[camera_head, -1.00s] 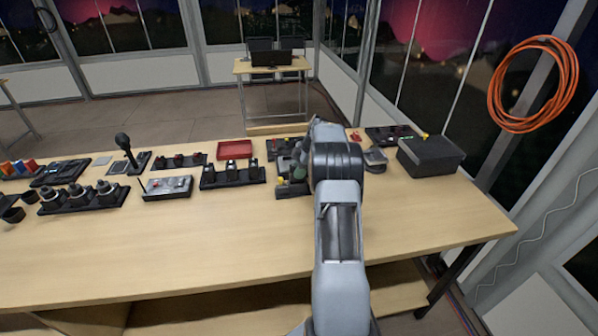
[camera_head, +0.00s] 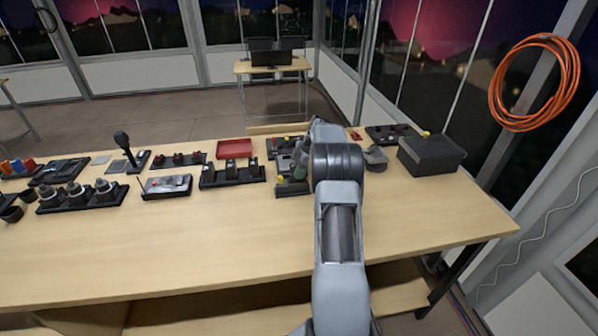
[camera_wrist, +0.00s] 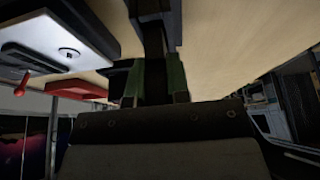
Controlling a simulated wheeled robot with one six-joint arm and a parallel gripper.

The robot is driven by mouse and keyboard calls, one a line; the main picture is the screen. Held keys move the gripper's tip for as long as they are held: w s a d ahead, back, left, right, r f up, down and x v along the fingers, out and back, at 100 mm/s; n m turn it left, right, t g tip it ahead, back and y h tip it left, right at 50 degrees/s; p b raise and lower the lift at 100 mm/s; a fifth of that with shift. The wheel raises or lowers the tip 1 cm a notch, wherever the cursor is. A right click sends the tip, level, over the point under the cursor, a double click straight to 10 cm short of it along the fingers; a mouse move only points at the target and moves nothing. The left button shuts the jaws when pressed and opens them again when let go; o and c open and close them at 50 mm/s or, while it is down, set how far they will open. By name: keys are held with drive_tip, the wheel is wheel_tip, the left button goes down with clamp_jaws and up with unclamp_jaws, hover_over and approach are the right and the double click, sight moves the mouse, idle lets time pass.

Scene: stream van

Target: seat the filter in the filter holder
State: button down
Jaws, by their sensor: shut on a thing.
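My gripper (camera_wrist: 153,82) shows in the wrist view with green pads on both sides of a dark upright piece (camera_wrist: 153,42). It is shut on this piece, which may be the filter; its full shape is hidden. In the head view my arm hides most of the gripper, and a bit of green shows at the arm's left edge, over a dark fixture (camera_head: 291,187) with a yellow part. I cannot tell whether the held piece touches this fixture. Which fixture is the filter holder is unclear.
Left of the arm stand a black rack (camera_head: 232,176), a red tray (camera_head: 234,149), a silver box (camera_head: 166,186), a microphone (camera_head: 123,143) and a lens rack (camera_head: 82,195). A black box (camera_head: 431,154) stands at the right. The table's front (camera_head: 200,245) is clear.

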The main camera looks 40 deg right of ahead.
drive_tip(key=shift+f+b, duration=0.65)
drive_tip(key=shift+f, duration=0.3)
drive_tip(key=c, duration=1.1)
unclamp_jaws()
drive_tip(key=shift+r, duration=0.15)
drive_tip(key=shift+o, duration=0.5)
drive_tip(key=shift+d+r, duration=0.15)
drive_tip(key=shift+r, duration=0.15)
drive_tip(key=v, duration=1.3)
drive_tip(key=shift+s+r, duration=0.1)
drive_tip(key=shift+r, duration=0.05)
